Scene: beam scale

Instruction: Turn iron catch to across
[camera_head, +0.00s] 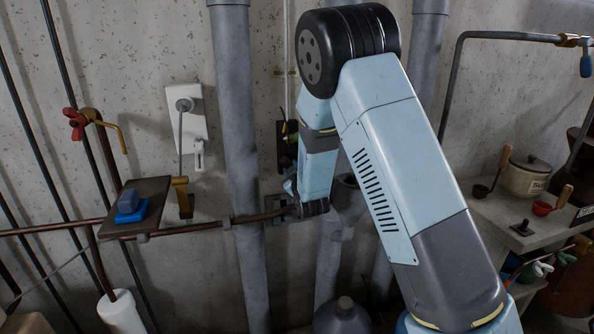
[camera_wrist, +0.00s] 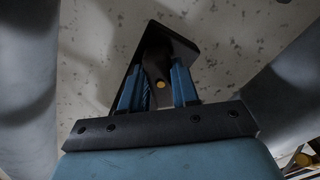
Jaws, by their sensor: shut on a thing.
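The iron catch (camera_wrist: 157,62) shows in the wrist view as a dark piece between my two blue fingers, with a small orange dot near it. It sits on a dark plate (camera_wrist: 178,38) against the speckled wall. My gripper (camera_wrist: 158,88) is shut on the catch, one finger on each side.
A thick grey pipe (camera_head: 238,150) stands close left of my gripper. A copper pipe (camera_head: 185,229) runs along the wall towards it. A small shelf (camera_head: 152,190) holds a blue block (camera_head: 130,204). On the right a bench (camera_head: 500,215) carries a pot (camera_head: 527,176) and small cups.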

